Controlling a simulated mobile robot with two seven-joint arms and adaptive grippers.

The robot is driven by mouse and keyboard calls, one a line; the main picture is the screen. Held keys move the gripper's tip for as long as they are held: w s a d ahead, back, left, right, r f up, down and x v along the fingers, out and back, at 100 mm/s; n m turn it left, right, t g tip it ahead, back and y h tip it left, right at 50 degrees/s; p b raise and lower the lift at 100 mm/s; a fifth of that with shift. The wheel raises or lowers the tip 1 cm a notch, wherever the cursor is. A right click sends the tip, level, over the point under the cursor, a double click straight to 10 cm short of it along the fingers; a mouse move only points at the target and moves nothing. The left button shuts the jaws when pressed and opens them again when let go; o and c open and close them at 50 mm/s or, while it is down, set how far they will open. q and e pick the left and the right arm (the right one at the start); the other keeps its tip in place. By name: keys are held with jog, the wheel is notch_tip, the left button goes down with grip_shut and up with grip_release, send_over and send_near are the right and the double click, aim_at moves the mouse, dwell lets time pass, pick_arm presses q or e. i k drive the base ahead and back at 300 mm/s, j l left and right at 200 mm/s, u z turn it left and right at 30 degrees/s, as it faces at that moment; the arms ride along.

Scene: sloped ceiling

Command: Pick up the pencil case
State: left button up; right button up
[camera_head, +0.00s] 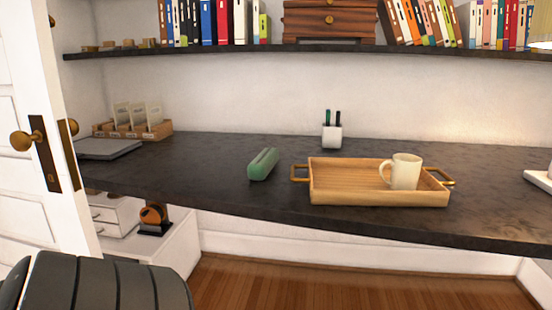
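A green, elongated case with rounded ends (263,164), which looks like the pencil case, lies on the dark desk top (215,170). It sits left of the wooden tray, a little apart from the tray's left handle, and is tilted slightly in direction across the desk. Nothing covers it. Neither of my grippers shows in the head view.
A wooden tray (335,197) with brass handles holds a white mug (404,172). A white pen cup (332,137) stands behind it. A closed laptop-like slab (105,149) and a wooden organizer (158,130) are at left. An open white door (30,100) borders the left; a shelf (210,52) hangs above.

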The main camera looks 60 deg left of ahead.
aim_at(260, 168)
jog(key=i+j+u, duration=0.15)
jog(key=i+j, duration=0.2)
jog(key=i+j+u, duration=0.2)
jog(key=i, duration=0.4)
jog(key=j+u, duration=0.1)
jog(key=u, duration=1.85)
